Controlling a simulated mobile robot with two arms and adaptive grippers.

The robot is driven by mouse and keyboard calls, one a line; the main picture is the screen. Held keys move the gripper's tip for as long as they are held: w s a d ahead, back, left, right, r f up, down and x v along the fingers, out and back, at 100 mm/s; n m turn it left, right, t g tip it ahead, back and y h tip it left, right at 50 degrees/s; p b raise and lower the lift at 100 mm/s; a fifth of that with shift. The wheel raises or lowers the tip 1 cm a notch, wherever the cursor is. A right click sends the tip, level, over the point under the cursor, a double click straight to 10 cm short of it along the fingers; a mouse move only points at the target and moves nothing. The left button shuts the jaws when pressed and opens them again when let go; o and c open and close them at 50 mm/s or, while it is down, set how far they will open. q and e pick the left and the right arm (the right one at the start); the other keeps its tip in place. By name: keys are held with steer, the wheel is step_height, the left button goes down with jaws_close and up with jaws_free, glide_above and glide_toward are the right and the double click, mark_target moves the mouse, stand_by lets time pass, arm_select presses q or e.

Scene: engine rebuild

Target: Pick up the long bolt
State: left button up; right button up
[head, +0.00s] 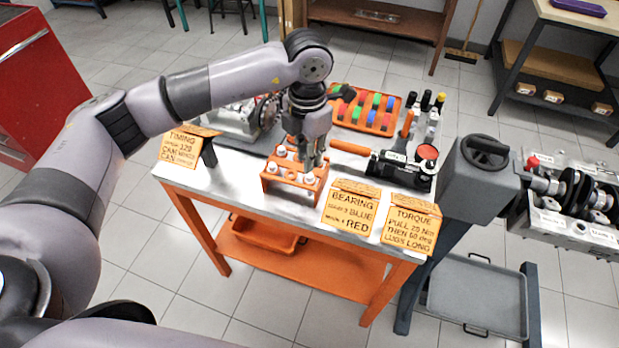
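An orange bolt rack (272,184) stands on the white top of the orange-legged table (240,198). Several silver bolt heads show on it, such as one at its front right (309,178). I cannot tell from this view which is the long bolt. My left gripper (313,163) points down over the back right part of the rack. Its fingers hide part of the rack, and whether they touch or hold a bolt is unclear. My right gripper is not in view.
An orange tray (384,121) of coloured pieces lies behind the gripper. A black tool (395,171) with an orange handle and several bottles (430,118) stand to the right. Signs (352,207) line the front edge. An engine block (572,205) is at far right.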

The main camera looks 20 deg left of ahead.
mark_target(308, 176)
arm_select(q)
steer(key=shift+f, duration=0.6)
steer(key=shift+f+p, duration=0.3)
steer(key=shift+p, duration=0.1)
step_height(308, 176, down, 4)
steer(key=shift+w+r+p, duration=0.1)
steer(key=shift+r+p, duration=0.05)
steer(key=shift+p, duration=0.6)
steer(key=shift+f, duration=0.4)
jaws_close()
